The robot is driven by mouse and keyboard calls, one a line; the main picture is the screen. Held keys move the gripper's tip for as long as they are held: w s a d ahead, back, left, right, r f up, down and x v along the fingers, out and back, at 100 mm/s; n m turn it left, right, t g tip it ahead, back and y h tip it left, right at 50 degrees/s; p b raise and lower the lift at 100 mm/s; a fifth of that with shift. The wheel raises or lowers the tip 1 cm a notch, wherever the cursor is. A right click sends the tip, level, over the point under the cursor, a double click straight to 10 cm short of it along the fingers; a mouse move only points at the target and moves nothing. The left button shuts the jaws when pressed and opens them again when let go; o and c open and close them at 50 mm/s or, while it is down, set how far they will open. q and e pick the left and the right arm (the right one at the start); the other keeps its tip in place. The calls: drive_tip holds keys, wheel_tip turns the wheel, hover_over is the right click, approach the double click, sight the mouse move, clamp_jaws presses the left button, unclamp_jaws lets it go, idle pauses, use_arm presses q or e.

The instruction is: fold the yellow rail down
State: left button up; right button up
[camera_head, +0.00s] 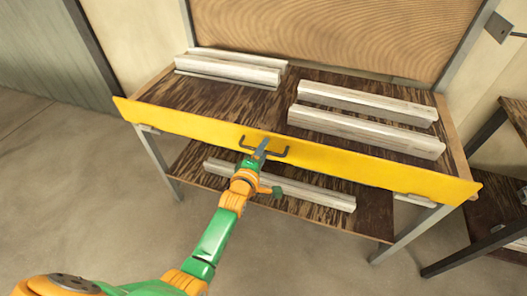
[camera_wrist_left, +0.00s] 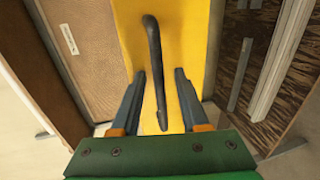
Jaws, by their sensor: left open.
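The yellow rail (camera_head: 350,166) is a long flat board along the front edge of the bench, its broad face toward me. It also fills the middle of the left wrist view (camera_wrist_left: 194,40). A dark bar handle (camera_head: 284,153) sits at the middle of the rail. My left gripper (camera_head: 263,146) is at this handle, open. In the left wrist view its two fingers (camera_wrist_left: 160,74) are on either side of the handle (camera_wrist_left: 155,50), with visible gaps. The gripper hides part of the handle in the head view. My right gripper is not in view.
Several pale profiles (camera_head: 366,131) lie on the dark bench top (camera_head: 165,97) behind the rail. Another profile (camera_head: 310,193) lies on the lower shelf (camera_head: 372,215). A second bench (camera_head: 510,185) stands at the right. The floor in front is clear.

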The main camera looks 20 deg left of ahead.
use_arm(q)
drive_tip(key=shift+s, duration=0.1)
clamp_jaws()
drive_tip(key=shift+r, duration=0.1)
idle(1.1)
